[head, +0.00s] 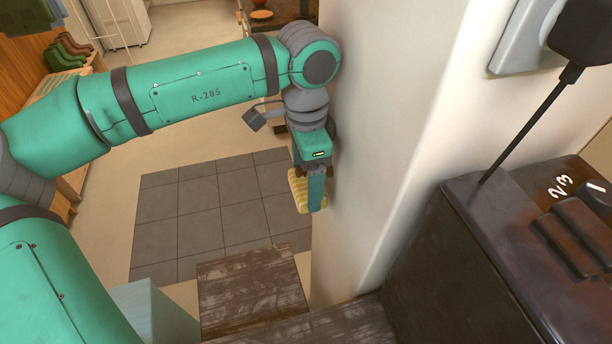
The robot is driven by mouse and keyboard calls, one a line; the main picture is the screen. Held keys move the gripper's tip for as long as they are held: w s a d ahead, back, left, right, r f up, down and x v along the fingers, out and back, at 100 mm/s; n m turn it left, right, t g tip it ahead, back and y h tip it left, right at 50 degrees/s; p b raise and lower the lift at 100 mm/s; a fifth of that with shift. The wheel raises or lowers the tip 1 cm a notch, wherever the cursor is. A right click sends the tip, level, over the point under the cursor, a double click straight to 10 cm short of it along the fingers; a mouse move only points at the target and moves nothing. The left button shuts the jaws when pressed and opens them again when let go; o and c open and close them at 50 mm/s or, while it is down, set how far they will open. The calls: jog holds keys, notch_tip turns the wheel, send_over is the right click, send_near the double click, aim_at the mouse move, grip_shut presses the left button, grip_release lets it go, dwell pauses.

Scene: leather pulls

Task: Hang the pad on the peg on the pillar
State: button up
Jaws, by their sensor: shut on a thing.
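My gripper (315,188) points down close beside the white pillar (385,130), near its left face. It is shut on a yellow, ribbed pad (298,190), which hangs at the fingers. Most of the pad is hidden behind the gripper. I cannot see the peg; the arm and the pillar's edge may hide it. I cannot tell whether the pad touches the pillar.
A dark appliance with a cable (525,125) and switches stands at the right. Dark worn wooden surfaces (250,292) lie below the gripper. Grey floor tiles (200,215) are clear at the left. Green and brown items (68,50) sit on a far-left shelf.

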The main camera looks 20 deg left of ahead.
jog(key=o, duration=1.2)
jog(key=shift+o, duration=0.2)
notch_tip(320, 180, up, 11)
jog(key=shift+f, duration=0.15)
